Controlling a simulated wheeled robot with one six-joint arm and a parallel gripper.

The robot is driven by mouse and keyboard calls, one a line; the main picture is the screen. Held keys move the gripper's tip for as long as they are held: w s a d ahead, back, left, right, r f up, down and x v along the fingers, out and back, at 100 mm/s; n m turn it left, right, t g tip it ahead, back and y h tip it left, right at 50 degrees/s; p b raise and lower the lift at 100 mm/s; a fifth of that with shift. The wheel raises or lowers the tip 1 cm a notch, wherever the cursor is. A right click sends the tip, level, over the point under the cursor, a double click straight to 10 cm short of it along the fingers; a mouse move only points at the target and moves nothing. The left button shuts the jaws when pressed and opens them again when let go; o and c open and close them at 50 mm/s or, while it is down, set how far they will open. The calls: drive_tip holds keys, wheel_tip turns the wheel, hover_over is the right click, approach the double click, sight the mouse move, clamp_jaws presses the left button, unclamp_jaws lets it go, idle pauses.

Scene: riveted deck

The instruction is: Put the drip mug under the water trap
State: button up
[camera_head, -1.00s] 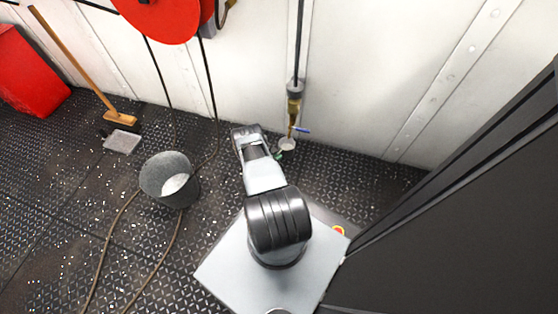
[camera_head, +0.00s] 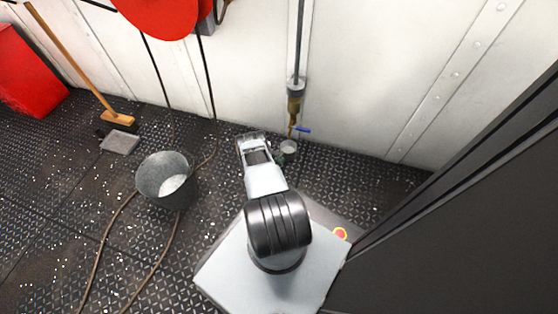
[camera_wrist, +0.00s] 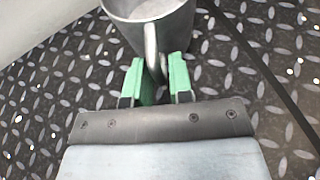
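The drip mug (camera_head: 288,147) is a small grey cup with a pale inside, low by the wall just under the water trap (camera_head: 294,108). The trap is a brass fitting with a blue lever on a vertical pipe. In the wrist view the mug (camera_wrist: 150,12) is cut off by the top edge, its handle (camera_wrist: 151,45) toward me. In the head view my gripper (camera_head: 279,160) is mostly hidden behind my wrist. Whether the mug's base touches the deck is hard to tell.
A grey bucket (camera_head: 165,180) stands left of my arm, with a hose (camera_head: 115,215) by it. A broom (camera_head: 80,65), a dustpan (camera_head: 119,143) and a red bin (camera_head: 28,72) are farther left. A dark cabinet (camera_head: 470,220) closes off the right.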

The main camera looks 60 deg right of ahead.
drive_tip(key=shift+o, duration=1.2)
drive_tip(key=shift+r, duration=0.15)
